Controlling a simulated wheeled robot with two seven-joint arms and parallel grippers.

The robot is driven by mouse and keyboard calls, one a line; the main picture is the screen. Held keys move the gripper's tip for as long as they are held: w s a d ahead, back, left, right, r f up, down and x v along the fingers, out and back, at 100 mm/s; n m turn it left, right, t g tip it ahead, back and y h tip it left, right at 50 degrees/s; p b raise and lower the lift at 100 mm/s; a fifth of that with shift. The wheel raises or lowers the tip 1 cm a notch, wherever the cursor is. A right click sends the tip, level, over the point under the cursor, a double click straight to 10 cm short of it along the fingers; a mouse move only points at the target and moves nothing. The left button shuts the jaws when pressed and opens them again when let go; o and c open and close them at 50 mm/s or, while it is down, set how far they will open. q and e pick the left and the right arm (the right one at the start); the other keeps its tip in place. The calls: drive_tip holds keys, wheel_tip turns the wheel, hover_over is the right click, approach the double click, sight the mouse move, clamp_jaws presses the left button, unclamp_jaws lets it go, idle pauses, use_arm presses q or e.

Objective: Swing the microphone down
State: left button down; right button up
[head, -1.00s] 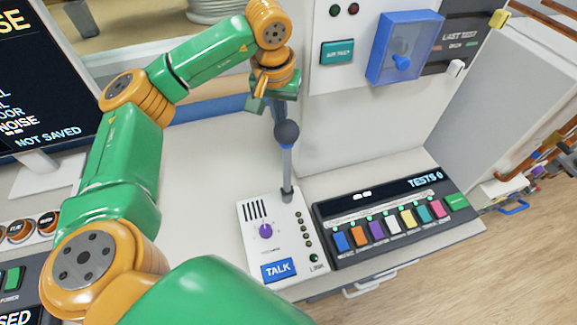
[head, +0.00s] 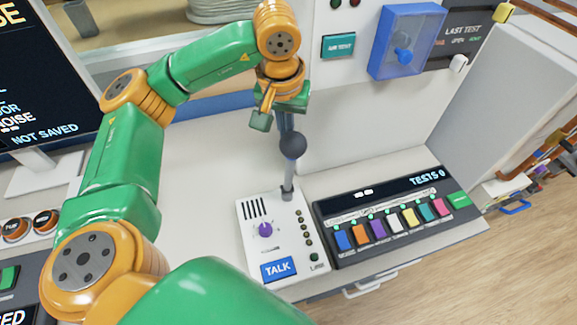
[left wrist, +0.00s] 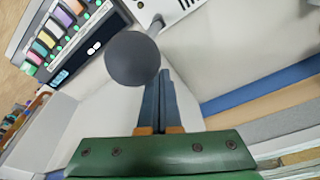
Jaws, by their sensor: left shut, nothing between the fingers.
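The microphone (head: 293,146) has a dark round head on a grey stalk. The stalk rises almost upright from the back of a white intercom box (head: 278,235) with a purple knob and a blue TALK button. My left gripper (head: 287,129) is shut and empty, just behind the microphone head in the head view. In the left wrist view the ball-shaped microphone head (left wrist: 133,59) is beside the shut fingertips (left wrist: 164,72) of my left gripper; I cannot tell whether they touch. My right gripper is not in view.
A dark panel of coloured keys (head: 393,220) stands right of the intercom box. A blue box with a knob (head: 405,45) is on the wall behind. A black screen (head: 45,75) stands at the left. The white desk (head: 200,190) left of the intercom is bare.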

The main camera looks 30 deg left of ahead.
sight(295, 160)
use_arm(q)
drive_tip(key=shift+s+d, duration=0.35)
drive_tip(key=shift+f, duration=0.1)
drive_tip(key=shift+s+d+f+b, duration=0.25)
drive_tip(key=shift+s+d+b, duration=0.15)
drive_tip(key=shift+d, duration=0.1)
drive_tip(key=shift+s+d+f+b, duration=0.25)
drive_tip(key=shift+s+d+b, duration=0.15)
drive_tip(key=shift+d, duration=0.05)
drive_tip(key=shift+s+d+f+b, duration=0.25)
drive_tip(key=shift+s+d, duration=0.15)
drive_tip(key=shift+d, duration=0.1)
drive_tip(key=shift+s+d+f+b, duration=0.15)
drive_tip(key=shift+s+d+b, duration=0.1)
drive_tip(key=shift+s+d, duration=0.2)
